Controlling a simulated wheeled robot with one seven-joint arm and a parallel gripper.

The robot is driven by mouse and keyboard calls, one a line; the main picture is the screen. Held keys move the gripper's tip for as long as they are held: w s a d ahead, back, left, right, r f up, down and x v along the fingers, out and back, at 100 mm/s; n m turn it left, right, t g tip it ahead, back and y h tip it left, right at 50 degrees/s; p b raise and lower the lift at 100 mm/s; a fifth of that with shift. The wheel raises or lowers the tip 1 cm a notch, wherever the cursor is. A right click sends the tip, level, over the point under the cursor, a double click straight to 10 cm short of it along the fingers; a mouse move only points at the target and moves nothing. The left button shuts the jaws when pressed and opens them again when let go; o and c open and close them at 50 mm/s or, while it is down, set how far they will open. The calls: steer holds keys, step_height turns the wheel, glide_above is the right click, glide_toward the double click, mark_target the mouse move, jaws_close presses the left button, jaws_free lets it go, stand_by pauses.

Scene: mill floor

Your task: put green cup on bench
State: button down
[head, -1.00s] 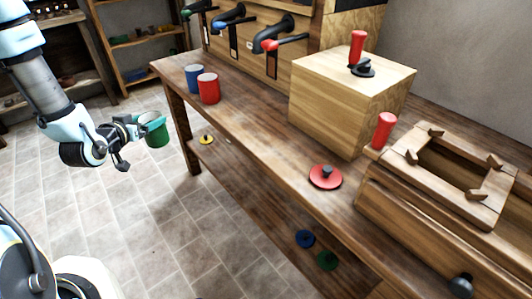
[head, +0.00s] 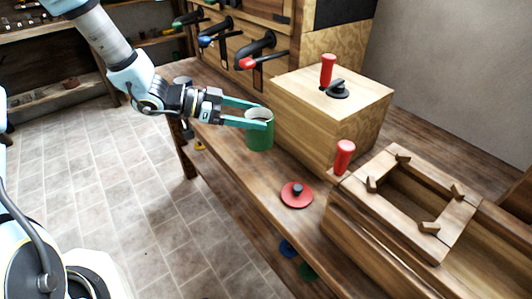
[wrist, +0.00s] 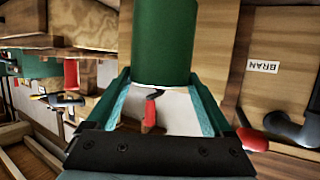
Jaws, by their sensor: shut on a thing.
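The green cup (head: 259,136) is between the fingers of my gripper (head: 258,116), which is shut on it near its rim. The cup is upright at the near side of the wooden box, over the bench (head: 226,150). I cannot tell for sure whether its base touches the bench top. In the wrist view the green cup (wrist: 165,40) fills the top middle, between the two fingers.
A wooden box (head: 310,110) with a red-handled crank stands right of the cup. A red lid (head: 296,194) lies on the bench in front. A hopper frame (head: 410,200) is at the right. Levered spouts (head: 262,48) line the back.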

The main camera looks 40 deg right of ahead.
mark_target(250, 139)
steer(key=shift+f+p, duration=0.55)
steer(key=shift+f, duration=3.2)
steer(key=shift+f, duration=0.1)
jaws_free()
steer(key=shift+r, duration=0.2)
steer(key=shift+w+a, duration=0.25)
steer(key=shift+a, duration=0.05)
steer(key=b+v, duration=0.3)
steer(key=v, duration=0.8)
steer(key=shift+w, duration=0.15)
